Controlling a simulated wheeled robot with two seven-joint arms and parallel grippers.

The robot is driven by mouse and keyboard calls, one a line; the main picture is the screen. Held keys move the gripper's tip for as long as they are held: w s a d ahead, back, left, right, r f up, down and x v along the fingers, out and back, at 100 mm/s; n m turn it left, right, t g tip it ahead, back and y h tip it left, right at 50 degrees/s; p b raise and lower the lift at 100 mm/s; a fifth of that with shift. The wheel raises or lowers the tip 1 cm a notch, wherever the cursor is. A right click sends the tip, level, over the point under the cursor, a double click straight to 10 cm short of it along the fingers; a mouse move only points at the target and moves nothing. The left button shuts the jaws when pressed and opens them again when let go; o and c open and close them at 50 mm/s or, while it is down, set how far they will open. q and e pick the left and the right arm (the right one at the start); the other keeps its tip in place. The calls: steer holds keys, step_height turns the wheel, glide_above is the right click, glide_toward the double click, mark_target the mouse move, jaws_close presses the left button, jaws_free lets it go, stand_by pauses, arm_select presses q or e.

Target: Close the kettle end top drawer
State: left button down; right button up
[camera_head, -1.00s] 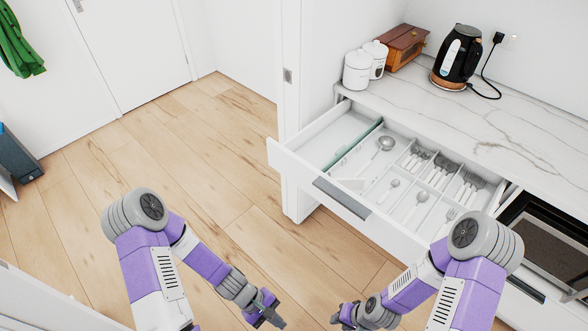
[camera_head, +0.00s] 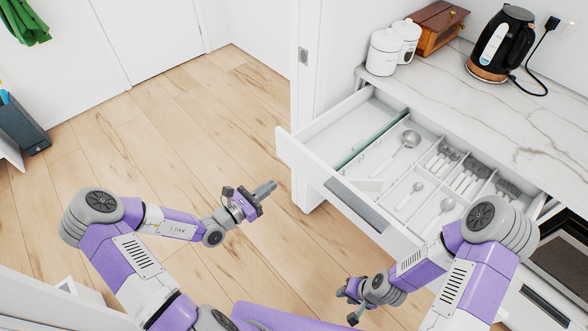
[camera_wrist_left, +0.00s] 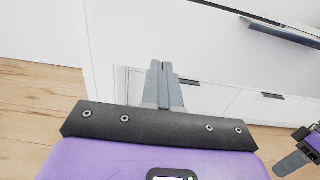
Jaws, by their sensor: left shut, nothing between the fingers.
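The top drawer (camera_head: 300,152) below the kettle counter stands pulled well out, its inside showing. Its front carries a long grey handle (camera_head: 357,204), also in the left wrist view (camera_wrist_left: 285,33). The black kettle (camera_head: 503,45) stands on the counter above. My left gripper (camera_head: 268,188) is shut and empty, left of the drawer front and apart from it. Its closed fingers (camera_wrist_left: 160,72) point towards the white drawer front in the left wrist view. My right gripper (camera_head: 347,303) hangs below and in front of the drawer; its finger gap is unclear.
The drawer holds a ladle (camera_head: 405,143) and several pieces of cutlery in compartments. White canisters (camera_head: 384,52) and a wooden box (camera_head: 440,27) stand on the marble counter (camera_head: 460,100). A dark oven-like appliance (camera_head: 558,250) sits at right. The wooden floor (camera_head: 190,130) at left is clear.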

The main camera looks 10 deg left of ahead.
mark_target(301, 164)
arm_select(q)
steer(key=b+x, duration=0.3)
steer(key=x, duration=0.6)
steer(key=shift+w+d+f, duration=0.1)
steer(key=shift+w+d, duration=0.4)
steer(key=shift+w, duration=0.15)
